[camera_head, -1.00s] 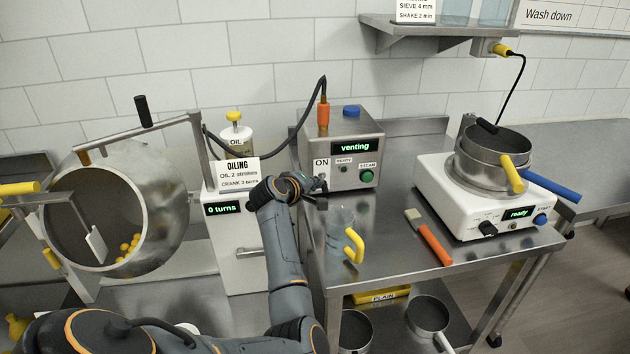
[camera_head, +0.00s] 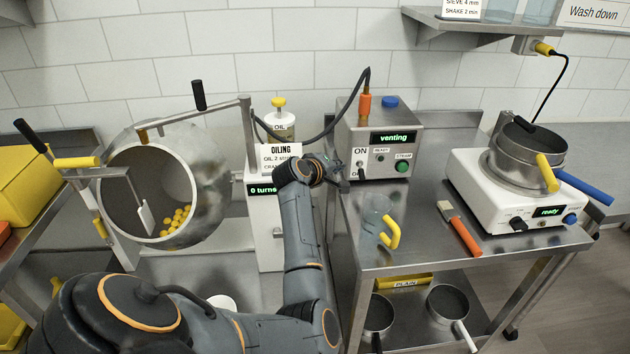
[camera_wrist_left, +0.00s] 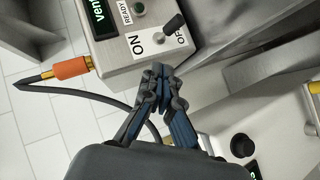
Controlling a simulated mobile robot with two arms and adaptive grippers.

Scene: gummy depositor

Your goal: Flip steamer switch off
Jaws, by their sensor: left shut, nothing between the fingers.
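The steamer (camera_head: 378,150) is a grey metal box on the table, with a display that reads "venting". Its black toggle switch (camera_wrist_left: 174,22) shows in the left wrist view, near the ON and OFF labels. My left gripper (camera_head: 341,182) is just in front of the panel's lower left corner in the head view. In the left wrist view the gripper (camera_wrist_left: 160,72) is shut and empty, at the edge of the panel and apart from the lever. My right gripper is not in view.
A black hose with an orange connector (camera_head: 365,104) rises from the steamer's top. A yellow-handled clear jug (camera_head: 377,214) and an orange-handled brush (camera_head: 463,235) lie to the right. The oiling unit (camera_head: 262,235) and a tilted drum (camera_head: 203,170) stand left.

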